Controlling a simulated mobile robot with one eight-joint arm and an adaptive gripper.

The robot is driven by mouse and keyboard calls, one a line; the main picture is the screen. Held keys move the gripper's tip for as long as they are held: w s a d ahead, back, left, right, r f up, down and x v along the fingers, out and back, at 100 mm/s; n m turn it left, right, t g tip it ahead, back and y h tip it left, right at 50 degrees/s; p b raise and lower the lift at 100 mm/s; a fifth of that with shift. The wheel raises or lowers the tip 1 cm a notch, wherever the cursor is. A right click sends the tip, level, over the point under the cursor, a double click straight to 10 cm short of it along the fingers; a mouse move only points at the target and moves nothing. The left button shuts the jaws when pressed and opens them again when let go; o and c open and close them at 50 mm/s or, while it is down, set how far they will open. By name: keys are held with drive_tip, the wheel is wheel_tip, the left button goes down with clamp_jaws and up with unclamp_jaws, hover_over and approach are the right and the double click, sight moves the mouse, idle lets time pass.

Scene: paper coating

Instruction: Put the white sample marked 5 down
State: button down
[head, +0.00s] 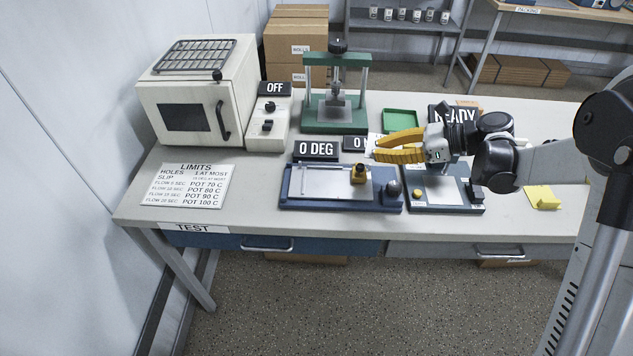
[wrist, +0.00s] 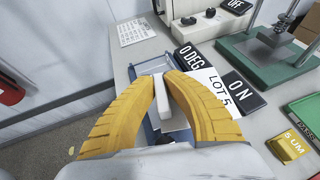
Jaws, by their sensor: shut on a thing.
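My gripper (head: 378,151) has yellow fingers and is raised over the bench, above the right part of the blue tester with a pale plate (head: 322,181). In the wrist view my gripper (wrist: 161,84) is shut on a narrow white sample (wrist: 162,104), held between the fingertips. The blue tester (wrist: 145,67) shows below and behind the fingers there. In the head view the sample cannot be made out clearly.
A 0 DEG sign (head: 316,150) stands behind the tester. A green press (head: 335,115), a white oven (head: 197,100) and a green tray (head: 400,120) are farther back. A second blue device (head: 440,190) stands at right. A LIMITS sheet (head: 188,185) lies at left. Bare bench shows around the sheet.

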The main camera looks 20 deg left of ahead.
drive_tip(key=s+a+f+g+b, duration=0.1)
drive_tip(key=s+a+f, duration=0.1)
drive_tip(key=a, duration=0.2)
drive_tip(key=s+a+f+n+b, duration=0.1)
drive_tip(key=a+f+b, duration=0.1)
drive_tip(key=a, duration=0.3)
drive_tip(key=s+a+f+n+g+b, duration=0.1)
drive_tip(key=s+a+f, duration=0.1)
drive_tip(key=a+f, duration=0.1)
drive_tip(key=shift+s+a+f+g, duration=0.15)
drive_tip(key=shift+s+a, duration=0.05)
drive_tip(key=shift+a, duration=0.2)
drive_tip(key=shift+s+a+f+g, duration=0.15)
drive_tip(key=shift+a, duration=0.2)
drive_tip(key=shift+f+b, duration=1.1)
drive_tip(key=shift+f, duration=0.8)
drive_tip(key=shift+f, duration=0.2)
drive_tip(key=c, duration=1.5)
unclamp_jaws()
drive_tip(key=shift+c, duration=0.2)
drive_tip(key=shift+o, duration=0.2)
drive_tip(key=shift+r, duration=0.15)
